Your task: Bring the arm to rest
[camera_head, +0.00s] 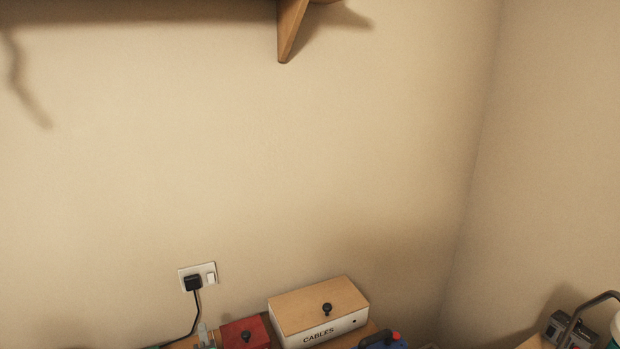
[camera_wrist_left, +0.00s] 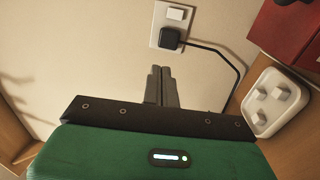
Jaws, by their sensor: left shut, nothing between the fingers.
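My left gripper (camera_wrist_left: 161,86) shows in the left wrist view, its two grey fingers shut together with nothing between them. Its dark mount and green housing fill the lower part of that view. The fingers point toward the wall, below the socket in the picture, and appear to touch nothing. In the head view only small grey and green bits show at the bottom edge, and I cannot be sure which belong to this gripper. My right gripper is in neither view.
A wall socket (camera_head: 211,269) holds a black plug (camera_head: 193,283) with a cable. A red box (camera_head: 245,334) and a white CABLES box (camera_head: 330,331) with a wooden lid stand by the wall. A white block with raised cubes (camera_wrist_left: 270,102) lies near the gripper. A shelf bracket (camera_head: 291,28) hangs above.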

